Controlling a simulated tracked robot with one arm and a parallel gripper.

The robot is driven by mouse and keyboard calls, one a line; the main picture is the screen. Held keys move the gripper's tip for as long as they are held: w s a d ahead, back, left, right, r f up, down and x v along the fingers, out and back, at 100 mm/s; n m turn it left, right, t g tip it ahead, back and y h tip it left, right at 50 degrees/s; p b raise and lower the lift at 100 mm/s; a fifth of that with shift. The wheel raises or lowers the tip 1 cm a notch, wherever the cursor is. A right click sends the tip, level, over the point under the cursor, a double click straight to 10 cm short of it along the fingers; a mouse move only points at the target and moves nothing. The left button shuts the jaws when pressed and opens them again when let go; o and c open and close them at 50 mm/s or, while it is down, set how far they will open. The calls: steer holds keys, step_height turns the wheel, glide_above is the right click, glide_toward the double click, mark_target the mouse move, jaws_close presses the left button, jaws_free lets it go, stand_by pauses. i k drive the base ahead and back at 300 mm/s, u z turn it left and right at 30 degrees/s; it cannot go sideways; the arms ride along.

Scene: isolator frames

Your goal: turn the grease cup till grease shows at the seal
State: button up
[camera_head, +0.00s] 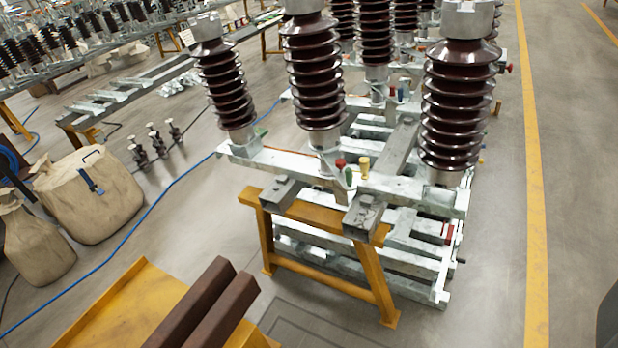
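An isolator frame of pale galvanized steel (290,165) rests on a yellow trestle (375,280), with ribbed dark brown insulators (315,75) standing on it. Near the middle of its front beam are three small fittings close together: a red one (340,163), a green one (348,177) and a brass-yellow one (364,168). The brass-yellow one may be a grease cup, but it is too small to be sure. I cannot make out a seal or any grease. My gripper is not in view.
A yellow stand with two brown bars (192,302) is in the near left foreground. Canvas bags (90,195) stand at left, and a blue hose (150,208) crosses the floor. More frames fill the back.

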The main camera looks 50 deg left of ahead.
mark_target(364, 161)
steer(key=k, duration=0.7)
steer(key=u, duration=0.95)
steer(key=i, duration=0.5)
